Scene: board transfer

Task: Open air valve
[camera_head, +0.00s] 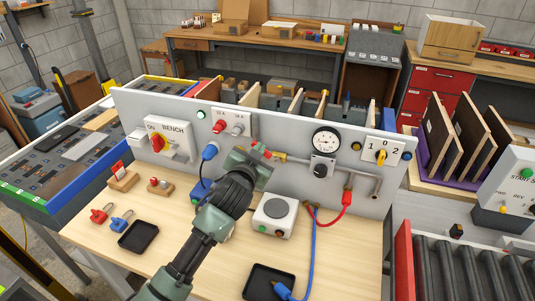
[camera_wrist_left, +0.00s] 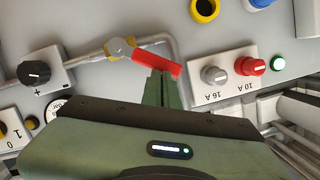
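The air valve has a red lever handle (camera_wrist_left: 155,64) on a grey round hub (camera_wrist_left: 120,47), set in a metal pipe on the upright white panel. In the wrist view the handle lies at a slant to the pipe. In the head view the handle (camera_head: 268,154) is partly hidden by my left gripper (camera_head: 259,152). My left gripper's green fingers (camera_wrist_left: 161,80) are close together, with their tips at the handle's outer part. I cannot tell whether they touch it, but nothing shows between them. My right gripper is in neither view.
A pressure gauge (camera_head: 326,140) and black knob (camera_head: 320,170) are right of the valve. The panel also bears a bench switch (camera_head: 160,142) and a 1-0-2 selector (camera_head: 382,155). A round-topped white box (camera_head: 274,215), black trays (camera_head: 138,236) and blue and red hoses occupy the bench.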

